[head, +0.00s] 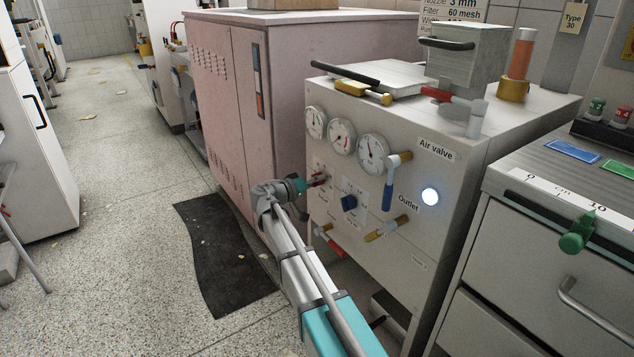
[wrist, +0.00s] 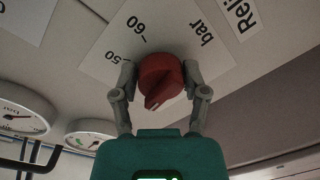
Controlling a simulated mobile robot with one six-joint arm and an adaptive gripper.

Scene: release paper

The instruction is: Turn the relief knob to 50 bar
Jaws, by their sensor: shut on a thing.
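The red relief knob (wrist: 160,78) shows in the wrist view on a white scale plate (wrist: 185,30) marked 50, 60 and bar. The letters appear turned over. My gripper (wrist: 160,74) has one finger on each side of the knob and is shut on it. A narrow ridge with a mark on the knob points toward the bottom of the wrist view, slightly left, away from the visible 50 and 60. Other scale numbers are hidden. In the head view, my gripper (head: 306,184) reaches the red knob (head: 320,180) on the panel's left side.
A red-handled valve (head: 330,241) sits below. A pink cabinet (head: 225,100) stands close on the left.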

